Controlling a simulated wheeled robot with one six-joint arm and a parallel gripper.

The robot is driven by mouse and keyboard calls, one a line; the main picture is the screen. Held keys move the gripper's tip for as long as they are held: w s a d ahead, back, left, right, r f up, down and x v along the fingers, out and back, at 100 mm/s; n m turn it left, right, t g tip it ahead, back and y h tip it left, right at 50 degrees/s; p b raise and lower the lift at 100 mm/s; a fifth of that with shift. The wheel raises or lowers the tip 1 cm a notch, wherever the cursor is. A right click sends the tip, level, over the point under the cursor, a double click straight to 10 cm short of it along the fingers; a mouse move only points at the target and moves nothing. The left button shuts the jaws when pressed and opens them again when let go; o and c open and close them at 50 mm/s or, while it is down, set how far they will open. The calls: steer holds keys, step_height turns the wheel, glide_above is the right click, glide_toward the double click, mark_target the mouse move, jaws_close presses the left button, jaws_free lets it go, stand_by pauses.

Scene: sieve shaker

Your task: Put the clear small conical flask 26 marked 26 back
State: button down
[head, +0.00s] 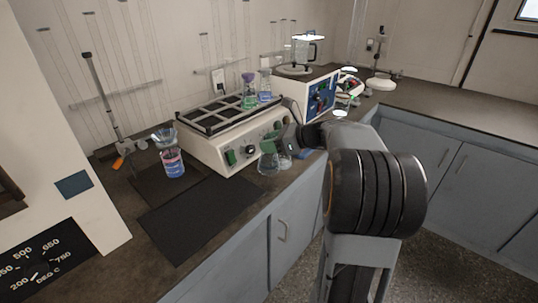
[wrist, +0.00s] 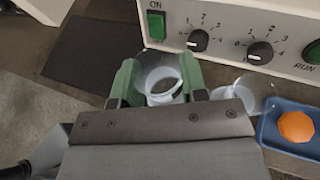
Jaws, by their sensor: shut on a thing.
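My gripper (wrist: 161,82) has green finger pads closed around the neck of a clear small conical flask (wrist: 158,97). I see the flask's open round mouth from above. In the head view my gripper (head: 279,144) and the clear flask (head: 269,164) are in front of the shaker's control panel. Whether the flask's base touches the bench I cannot tell. No number is readable on it. The shaker (head: 222,150) has a dark gridded rack (head: 215,116) on top. A purple-topped flask with green liquid (head: 249,97) and a flask with bluish-purple liquid (head: 265,92) stand on the rack.
Another clear vessel (wrist: 243,91) stands just right of my gripper, beside a blue tray (wrist: 292,143) with an orange piece (wrist: 297,126). A vessel with pink and blue contents (head: 173,164) stands left of the shaker. A dark mat (head: 200,215) lies bare in front.

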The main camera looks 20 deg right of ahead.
steer(key=shift+w+f, duration=0.2)
steer(key=shift+f, duration=0.1)
steer(key=shift+w+f+b, duration=0.15)
steer(key=shift+f+b, duration=0.15)
steer(key=shift+f, duration=0.6)
steer(key=shift+w+f+b, duration=0.1)
steer(key=shift+f+b, duration=0.15)
steer(key=shift+f, duration=0.6)
steer(key=shift+f, duration=0.15)
steer(key=c, duration=0.7)
jaws_free()
steer(key=shift+o, duration=0.2)
